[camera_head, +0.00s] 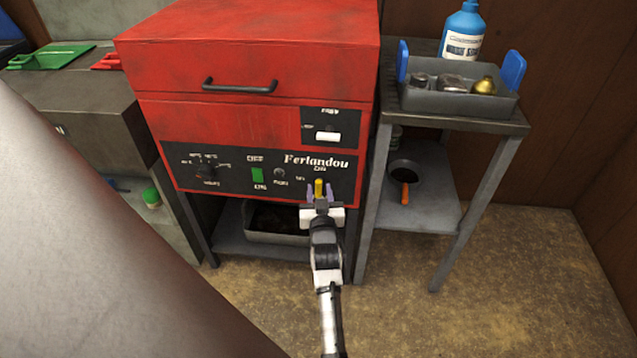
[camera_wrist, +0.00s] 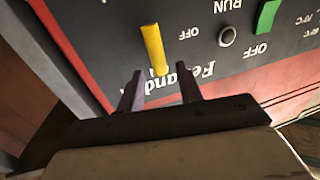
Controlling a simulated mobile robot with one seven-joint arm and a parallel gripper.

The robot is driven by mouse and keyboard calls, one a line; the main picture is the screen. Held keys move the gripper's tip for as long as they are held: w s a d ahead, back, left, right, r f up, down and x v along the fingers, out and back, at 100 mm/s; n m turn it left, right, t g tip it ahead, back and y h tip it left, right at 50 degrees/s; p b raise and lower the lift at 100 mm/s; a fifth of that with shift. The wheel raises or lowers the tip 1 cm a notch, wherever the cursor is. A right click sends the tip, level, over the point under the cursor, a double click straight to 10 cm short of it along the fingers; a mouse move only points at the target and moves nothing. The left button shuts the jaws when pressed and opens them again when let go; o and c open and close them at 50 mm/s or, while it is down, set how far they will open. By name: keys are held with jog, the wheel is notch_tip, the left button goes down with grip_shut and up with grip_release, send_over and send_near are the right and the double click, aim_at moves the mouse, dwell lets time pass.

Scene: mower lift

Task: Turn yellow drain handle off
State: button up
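The yellow drain handle (camera_head: 319,187) sticks out of the black control panel (camera_head: 235,178) on the red machine (camera_head: 250,60). In the wrist view the yellow handle (camera_wrist: 154,49) is a short bar whose lower end comes down between the fingertips. My gripper (camera_head: 321,192) is in front of the panel at the handle. In the wrist view my gripper (camera_wrist: 161,85) has its two purple fingers apart, one on each side of the handle's end, with gaps showing. Whether a finger touches the handle cannot be told.
A green switch (camera_head: 258,175) and a knob (camera_head: 279,173) are left of the handle. A grey tray (camera_head: 436,105) stands on a side table (camera_head: 395,121) at right, with a blue bottle (camera_head: 463,33) behind. A bin (camera_head: 262,236) sits below the machine. The floor at right is clear.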

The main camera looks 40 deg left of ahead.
aim_at(319, 186)
jog(key=shift+x, duration=1.8)
jog(key=shift+c, duration=0.5)
grip_shut()
